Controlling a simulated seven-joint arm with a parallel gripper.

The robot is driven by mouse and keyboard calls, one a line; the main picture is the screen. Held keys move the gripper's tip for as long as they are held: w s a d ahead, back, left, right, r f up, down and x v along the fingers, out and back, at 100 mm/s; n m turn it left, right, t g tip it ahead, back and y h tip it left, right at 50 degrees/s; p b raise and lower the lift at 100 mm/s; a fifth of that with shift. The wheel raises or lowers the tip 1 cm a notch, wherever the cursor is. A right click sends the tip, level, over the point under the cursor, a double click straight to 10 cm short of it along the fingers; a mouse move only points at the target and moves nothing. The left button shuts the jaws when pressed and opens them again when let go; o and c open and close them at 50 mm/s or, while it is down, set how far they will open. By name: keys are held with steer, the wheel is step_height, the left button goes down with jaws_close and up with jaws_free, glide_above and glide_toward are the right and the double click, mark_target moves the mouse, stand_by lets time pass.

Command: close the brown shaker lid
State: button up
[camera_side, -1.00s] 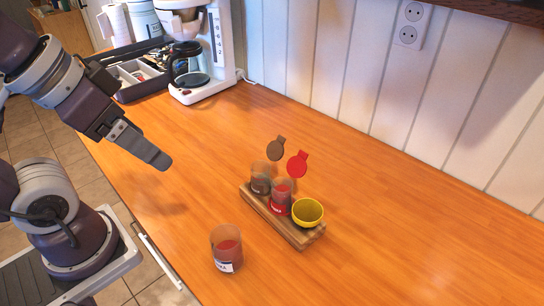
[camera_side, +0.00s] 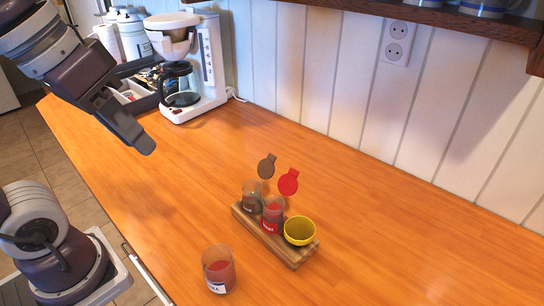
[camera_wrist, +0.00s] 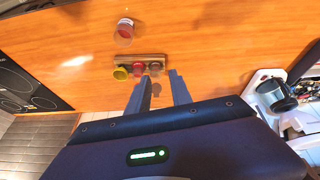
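The brown shaker (camera_side: 251,198) stands in the wooden holder (camera_side: 296,258), and its brown lid (camera_side: 266,166) is tipped up, open. In the wrist view the brown shaker (camera_wrist: 155,68) is at the right end of the row, ahead of the gap between my fingers. My gripper (camera_side: 144,146) is up in the air over the counter, left of the holder and well apart from it. In the wrist view my gripper (camera_wrist: 159,86) shows two separated fingers with nothing between them.
A red shaker (camera_side: 272,216) with a raised red lid (camera_side: 288,181) stands next to the brown one. A loose glass shaker (camera_side: 218,270) stands in front. A coffee maker (camera_side: 212,60) is at the back.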

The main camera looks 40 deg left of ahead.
steer(key=w+d+f+n+g+h, duration=0.2)
steer(key=w+d+n+g+h, duration=0.15)
steer(key=w+n, duration=0.35)
steer(key=r+n+g+h, duration=0.2)
steer(key=n+g+h, duration=0.1)
steer(key=n+h, duration=1.05)
glide_above(272, 155)
steer(key=a, duration=0.5)
step_height(272, 155, down, 15)
steer(key=a+n, duration=0.2)
steer(key=shift+h, duration=0.4)
steer(key=d, duration=0.6)
steer(key=shift+d+f, duration=0.3)
steer(key=shift+f, duration=0.05)
steer(key=shift+d, duration=0.2)
jaws_close()
